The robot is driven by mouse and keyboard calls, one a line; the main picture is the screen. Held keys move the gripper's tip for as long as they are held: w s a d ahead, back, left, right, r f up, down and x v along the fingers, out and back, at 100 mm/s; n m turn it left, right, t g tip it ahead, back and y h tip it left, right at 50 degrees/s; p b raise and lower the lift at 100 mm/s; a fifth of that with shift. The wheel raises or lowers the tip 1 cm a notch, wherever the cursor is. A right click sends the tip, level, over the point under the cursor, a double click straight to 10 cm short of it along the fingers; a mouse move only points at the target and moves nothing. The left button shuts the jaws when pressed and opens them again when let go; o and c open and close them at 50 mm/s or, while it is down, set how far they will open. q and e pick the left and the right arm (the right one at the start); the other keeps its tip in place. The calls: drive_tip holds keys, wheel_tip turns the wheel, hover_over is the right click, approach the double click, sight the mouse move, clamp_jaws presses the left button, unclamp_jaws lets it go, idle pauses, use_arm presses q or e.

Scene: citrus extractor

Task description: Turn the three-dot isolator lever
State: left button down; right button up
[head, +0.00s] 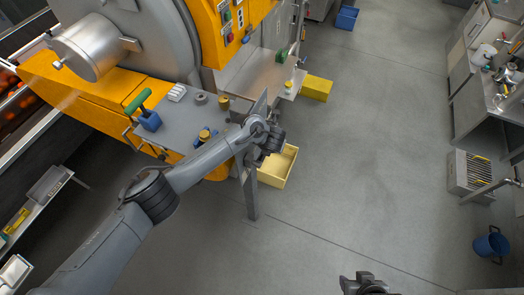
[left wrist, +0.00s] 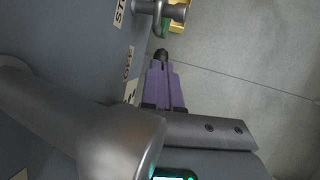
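My left gripper (head: 272,140) is at the right edge of the machine's grey bench, beside a metal post; its fingers are too small and dark there to read. In the left wrist view, a purple tapered piece with a dark round tip (left wrist: 162,85) lies at the centre, along a grey panel; I cannot tell whether it is a lever or my fingers. A metal lever-like fitting (left wrist: 162,10) is above it, near partly hidden lettering.
The grey bench top (head: 180,122) carries a green-handled blue block (head: 146,116) and a blue and yellow knob (head: 204,135). A yellow bin (head: 276,176) stands below my left gripper.

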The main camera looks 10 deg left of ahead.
use_arm(q)
drive_tip(key=shift+s+a+f, duration=0.1)
drive_tip(key=shift+a+f, duration=0.05)
drive_tip(key=shift+f, duration=0.1)
